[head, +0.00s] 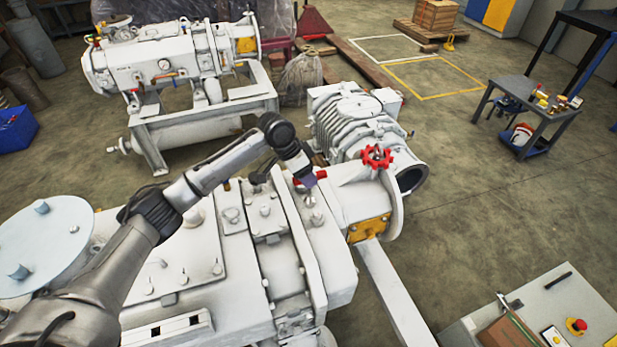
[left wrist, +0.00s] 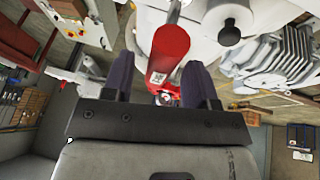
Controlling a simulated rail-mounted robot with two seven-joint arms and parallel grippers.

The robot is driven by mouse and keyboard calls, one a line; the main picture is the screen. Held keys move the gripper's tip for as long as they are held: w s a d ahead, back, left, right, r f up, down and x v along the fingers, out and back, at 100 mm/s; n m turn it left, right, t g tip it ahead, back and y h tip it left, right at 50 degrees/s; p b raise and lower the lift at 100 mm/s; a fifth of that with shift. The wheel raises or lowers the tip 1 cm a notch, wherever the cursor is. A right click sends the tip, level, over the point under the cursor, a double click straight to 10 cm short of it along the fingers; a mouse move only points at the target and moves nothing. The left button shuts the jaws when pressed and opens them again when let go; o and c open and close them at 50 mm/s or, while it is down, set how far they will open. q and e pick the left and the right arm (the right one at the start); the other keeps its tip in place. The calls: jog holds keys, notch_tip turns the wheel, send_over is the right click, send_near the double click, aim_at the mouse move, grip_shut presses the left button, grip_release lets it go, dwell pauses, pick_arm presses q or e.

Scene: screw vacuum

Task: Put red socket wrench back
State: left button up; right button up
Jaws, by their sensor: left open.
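The red socket wrench (left wrist: 170,48) shows in the left wrist view as a red bar with a small printed label, near a white machine surface. It lies between the two dark fingers of my left gripper (left wrist: 160,66), which are apart, with a gap visible beside the wrench. In the head view my left gripper (head: 306,180) is over the white vacuum pump, and a short red piece of the wrench (head: 320,175) shows beside it. The rest of the wrench is hidden by the gripper there. My right gripper is not in view.
A red handwheel (head: 377,157) stands on the pump to the right of my left gripper. A grey cabinet top (head: 545,305) with a red emergency button is at bottom right. A small table (head: 535,95) with tools stands at the right. The floor between is clear.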

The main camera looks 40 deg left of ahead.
pick_arm(q)
jog(key=p+v, duration=0.1)
jog(key=v, duration=0.9)
jog(key=shift+p, duration=0.35)
jog(key=shift+a+r, duration=0.1)
